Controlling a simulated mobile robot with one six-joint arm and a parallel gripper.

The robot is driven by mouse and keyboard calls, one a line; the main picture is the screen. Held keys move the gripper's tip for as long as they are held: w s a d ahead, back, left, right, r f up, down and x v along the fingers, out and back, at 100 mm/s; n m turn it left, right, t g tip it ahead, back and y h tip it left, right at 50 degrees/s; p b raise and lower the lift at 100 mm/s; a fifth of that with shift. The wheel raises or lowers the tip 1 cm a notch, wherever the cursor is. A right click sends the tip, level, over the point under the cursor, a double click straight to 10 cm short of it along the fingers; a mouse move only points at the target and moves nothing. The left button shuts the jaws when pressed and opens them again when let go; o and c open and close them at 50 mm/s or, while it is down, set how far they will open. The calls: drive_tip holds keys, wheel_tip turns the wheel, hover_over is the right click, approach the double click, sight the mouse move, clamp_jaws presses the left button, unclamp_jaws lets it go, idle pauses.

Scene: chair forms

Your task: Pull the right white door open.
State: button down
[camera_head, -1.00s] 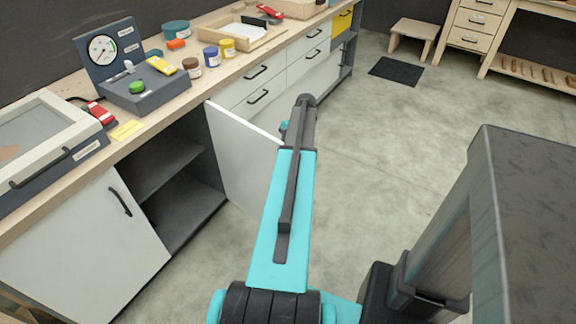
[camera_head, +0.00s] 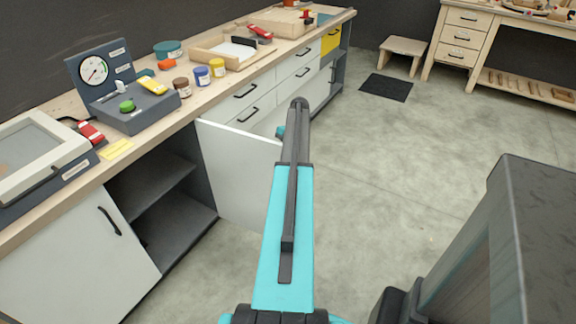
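The right white door (camera_head: 232,175) of the workbench cabinet stands swung out into the room, exposing a dark grey interior (camera_head: 165,195) with a shelf. Its free edge passes behind my teal and black arm, and its handle is hidden. The left white door (camera_head: 80,255), with a black handle, is shut. My arm reaches forward past the free edge of the right door. My gripper is hidden beyond the arm, so I cannot see its fingers or whether it touches the door.
The wooden benchtop (camera_head: 215,105) carries a gauge box (camera_head: 120,90), paint jars (camera_head: 210,72) and a tray (camera_head: 235,52). White drawers (camera_head: 245,103) lie beyond the open door. A stool (camera_head: 402,55) and dark mat (camera_head: 386,87) are farther back. The concrete floor (camera_head: 400,170) right of my arm is clear.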

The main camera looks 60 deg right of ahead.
drive_tip(key=shift+d, duration=0.1)
idle(0.3)
drive_tip(key=c, duration=2.1)
unclamp_jaws()
drive_tip(key=b+v, duration=0.1)
drive_tip(key=v, duration=1.3)
drive_tip(key=shift+f, duration=0.1)
